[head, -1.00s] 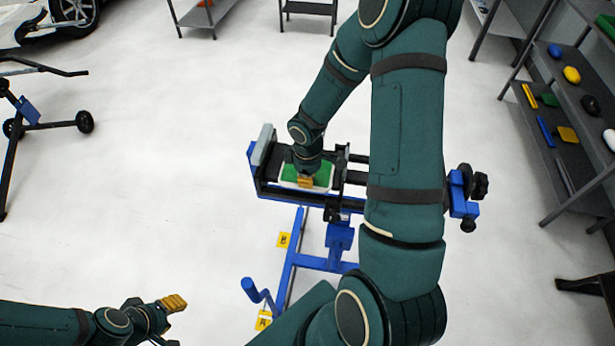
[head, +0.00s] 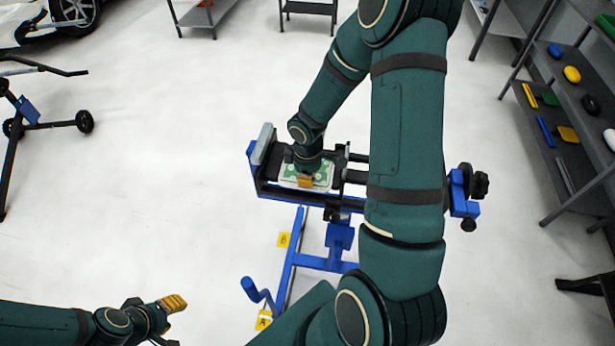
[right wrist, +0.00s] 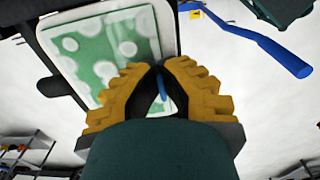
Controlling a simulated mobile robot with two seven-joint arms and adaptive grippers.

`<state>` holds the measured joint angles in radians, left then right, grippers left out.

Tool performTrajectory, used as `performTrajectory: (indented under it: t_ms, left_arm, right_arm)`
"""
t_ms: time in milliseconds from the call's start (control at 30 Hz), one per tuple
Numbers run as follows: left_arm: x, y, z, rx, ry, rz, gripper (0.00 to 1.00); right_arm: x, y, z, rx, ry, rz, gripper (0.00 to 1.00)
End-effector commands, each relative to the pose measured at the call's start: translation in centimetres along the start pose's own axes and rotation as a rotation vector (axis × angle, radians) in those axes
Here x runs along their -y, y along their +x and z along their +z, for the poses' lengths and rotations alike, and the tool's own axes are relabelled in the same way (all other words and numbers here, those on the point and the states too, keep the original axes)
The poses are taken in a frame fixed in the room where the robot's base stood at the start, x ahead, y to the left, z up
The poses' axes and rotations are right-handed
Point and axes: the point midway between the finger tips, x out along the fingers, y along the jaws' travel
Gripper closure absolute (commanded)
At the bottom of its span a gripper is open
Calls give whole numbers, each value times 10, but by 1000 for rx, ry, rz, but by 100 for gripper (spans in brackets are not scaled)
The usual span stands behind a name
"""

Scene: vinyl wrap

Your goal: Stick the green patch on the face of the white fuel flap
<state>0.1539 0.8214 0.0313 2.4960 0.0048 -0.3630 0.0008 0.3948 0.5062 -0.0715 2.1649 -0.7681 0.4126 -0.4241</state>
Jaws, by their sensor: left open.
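The white fuel flap (head: 283,183) lies face up in the blue and black clamp stand. The green patch (head: 325,174) lies over its face and shows several pale round spots. In the right wrist view the patch (right wrist: 84,70) fills most of the face, inside the flap's white rim (right wrist: 168,22). My right gripper (head: 305,182) is over the flap's near edge, with its yellow fingertips together in the right wrist view (right wrist: 160,70). A small blue bit shows between the fingers; I cannot tell what it is. My left gripper (head: 170,320) is open and empty at the lower left.
The clamp stand (head: 297,255) has a blue frame and a crank at its lower left. My right arm hides part of the clamp. A grey shelf rack (head: 570,150) with small coloured items stands at the right.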

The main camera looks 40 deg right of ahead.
Motion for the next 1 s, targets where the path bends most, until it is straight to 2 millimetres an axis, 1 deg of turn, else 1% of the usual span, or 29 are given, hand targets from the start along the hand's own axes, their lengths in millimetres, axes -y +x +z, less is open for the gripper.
performTrajectory:
  t_ms: [200,267,300,333,633,733,867,1000]
  left_arm:
    - [0,0,0,0,0,0,61]
    - [0,0,0,0,0,0,61]
    - [0,0,0,0,0,0,61]
    - [0,0,0,0,0,0,61]
    - [0,0,0,0,0,0,61]
    - [0,0,0,0,0,0,61]
    - [0,0,0,0,0,0,61]
    - [0,0,0,0,0,0,61]
  right_arm:
    - [-1,0,0,0,0,1,100]
    - [-1,0,0,0,1,1,79]
    - [0,0,0,0,0,1,65]
    - [0,0,0,0,0,1,61]
    - [0,-1,0,0,0,1,61]
    - [-1,-7,0,-1,1,3,61]
    - [-2,-26,0,-3,3,6,61]
    - [-2,-56,0,-4,3,6,61]
